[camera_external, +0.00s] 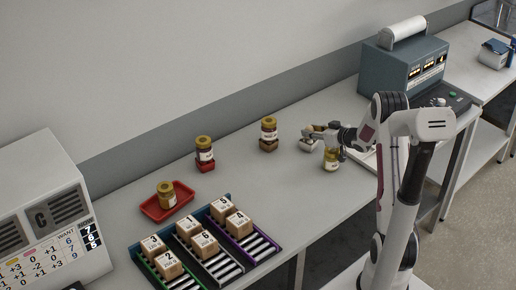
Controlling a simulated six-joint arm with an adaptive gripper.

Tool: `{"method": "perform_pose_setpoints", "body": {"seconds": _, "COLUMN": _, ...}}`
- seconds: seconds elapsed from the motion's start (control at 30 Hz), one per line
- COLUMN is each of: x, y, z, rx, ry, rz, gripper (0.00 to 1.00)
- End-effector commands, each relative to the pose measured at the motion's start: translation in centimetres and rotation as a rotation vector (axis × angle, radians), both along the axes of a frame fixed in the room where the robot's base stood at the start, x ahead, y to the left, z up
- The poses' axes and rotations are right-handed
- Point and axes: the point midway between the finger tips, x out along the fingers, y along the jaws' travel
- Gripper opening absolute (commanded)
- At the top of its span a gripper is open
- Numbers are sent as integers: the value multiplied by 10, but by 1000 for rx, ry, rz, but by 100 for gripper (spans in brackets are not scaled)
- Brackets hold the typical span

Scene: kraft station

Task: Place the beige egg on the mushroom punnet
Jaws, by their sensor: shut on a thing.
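My gripper (332,150) is at the right of centre, over the long grey bench.
Numbered boxes (203,244) sit on roller lanes in front. A white panelled machine (41,215) is left, a teal machine (397,66) behind right.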

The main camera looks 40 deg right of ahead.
Motion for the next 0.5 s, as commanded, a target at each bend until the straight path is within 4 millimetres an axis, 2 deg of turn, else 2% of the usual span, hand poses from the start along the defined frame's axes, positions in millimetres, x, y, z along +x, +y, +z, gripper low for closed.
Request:
{"method": "perform_pose_setpoints", "body": {"seconds": 0.47, "x": 0, "y": 0, "z": -4, "rx": 0, "ry": 0, "rz": 0, "gripper": 17}}
{"method": "perform_pose_setpoints", "body": {"seconds": 0.5, "x": 0, "y": 0, "z": -4, "rx": 0, "ry": 0, "rz": 0, "gripper": 34}}
